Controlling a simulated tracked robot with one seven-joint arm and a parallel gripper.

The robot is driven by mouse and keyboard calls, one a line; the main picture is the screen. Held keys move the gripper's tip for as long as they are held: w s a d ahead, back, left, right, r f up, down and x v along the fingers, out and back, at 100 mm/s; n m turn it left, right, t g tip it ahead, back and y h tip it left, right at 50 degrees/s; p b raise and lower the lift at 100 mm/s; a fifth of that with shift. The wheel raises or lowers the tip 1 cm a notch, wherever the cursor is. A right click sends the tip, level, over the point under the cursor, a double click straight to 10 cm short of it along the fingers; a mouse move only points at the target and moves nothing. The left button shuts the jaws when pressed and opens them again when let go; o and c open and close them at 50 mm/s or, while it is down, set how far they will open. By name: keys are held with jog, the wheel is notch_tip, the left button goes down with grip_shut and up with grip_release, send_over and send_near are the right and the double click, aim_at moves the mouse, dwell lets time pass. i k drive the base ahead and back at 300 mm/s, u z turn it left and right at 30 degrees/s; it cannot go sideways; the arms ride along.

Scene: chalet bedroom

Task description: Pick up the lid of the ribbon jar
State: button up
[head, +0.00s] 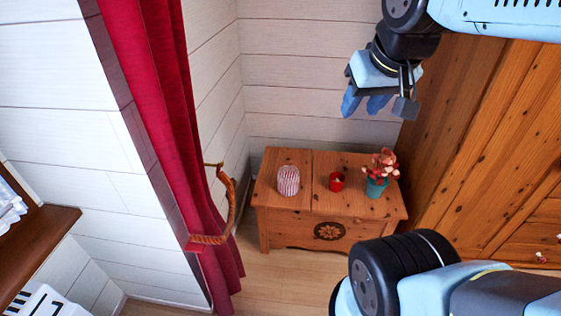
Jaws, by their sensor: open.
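A rounded jar with red and white stripes (288,181), which looks like the ribbon jar, stands upright on the left half of a wooden chest (270,208). Its top is pale, and at this size I cannot make out a separate lid. My gripper (363,106) hangs in the upper right part of the head view, in front of the white plank wall and apart from the jar. Its two blue fingers point downward and are spread, with nothing seen between them.
A red curtain (170,100) with a rope tie (212,240) hangs at left. A wooden cabinet (490,150) stands at right. Bare chest top surrounds the jar.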

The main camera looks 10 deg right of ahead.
aim_at(292, 162)
jog(key=z, duration=0.1)
jog(key=i, duration=0.95)
jog(key=u, duration=0.1)
